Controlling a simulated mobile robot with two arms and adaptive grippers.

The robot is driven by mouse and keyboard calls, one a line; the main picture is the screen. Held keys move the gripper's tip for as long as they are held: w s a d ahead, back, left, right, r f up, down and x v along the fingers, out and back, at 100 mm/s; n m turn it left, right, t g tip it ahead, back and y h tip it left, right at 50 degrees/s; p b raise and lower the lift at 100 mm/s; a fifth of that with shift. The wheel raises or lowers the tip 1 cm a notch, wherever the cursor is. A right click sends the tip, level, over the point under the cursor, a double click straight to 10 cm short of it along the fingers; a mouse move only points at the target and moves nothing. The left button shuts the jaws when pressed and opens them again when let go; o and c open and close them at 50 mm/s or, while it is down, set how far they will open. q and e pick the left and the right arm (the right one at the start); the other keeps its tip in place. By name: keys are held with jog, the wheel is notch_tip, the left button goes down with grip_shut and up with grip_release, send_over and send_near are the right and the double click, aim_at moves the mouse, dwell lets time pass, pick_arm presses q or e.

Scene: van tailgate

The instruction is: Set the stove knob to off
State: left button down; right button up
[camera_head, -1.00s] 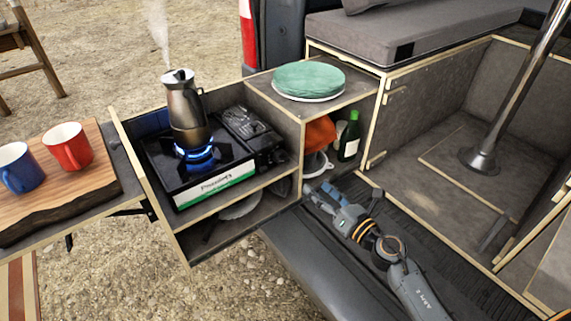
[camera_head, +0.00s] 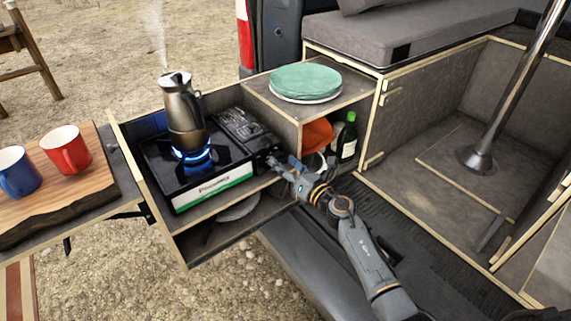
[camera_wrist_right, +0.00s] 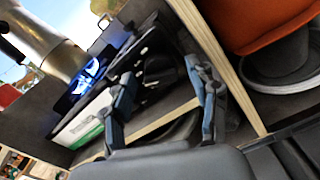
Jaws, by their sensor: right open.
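The portable stove (camera_head: 215,187) sits in the pull-out drawer, black with a white and green front label. Its burner shows a blue flame (camera_head: 195,154) under a steaming metal moka pot (camera_head: 183,108). In the right wrist view, the black stove knob (camera_wrist_right: 158,66) shows on the stove's front, between my fingers in the picture. My right gripper (camera_head: 276,163) is open at the right end of the stove front, and hides the knob in the head view. The wrist view shows its two fingers (camera_wrist_right: 163,80) apart with nothing held; contact with the knob cannot be told. My left gripper is not in view.
A wooden divider (camera_wrist_right: 215,60) stands close to my right finger. Green plates (camera_head: 307,80) lie on top. Red (camera_head: 66,149) and blue (camera_head: 18,169) mugs stand on a board at left.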

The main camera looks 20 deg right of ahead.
jog(key=shift+c, duration=0.5)
jog(key=c, duration=1.1)
jog(key=shift+o, duration=0.2)
jog(key=shift+m, duration=0.4)
jog(key=shift+m+p, duration=0.6)
jog(key=shift+m, duration=0.5)
jog(key=m+p, duration=0.1)
jog(key=m, duration=0.2)
jog(key=shift+m, duration=0.3)
jog(key=m+p, duration=0.1)
jog(key=m, duration=0.3)
jog(key=shift+d+f, duration=0.1)
jog(key=shift+f+m+p, duration=0.1)
jog(key=shift+m+p, duration=0.2)
jog(key=shift+m, duration=0.9)
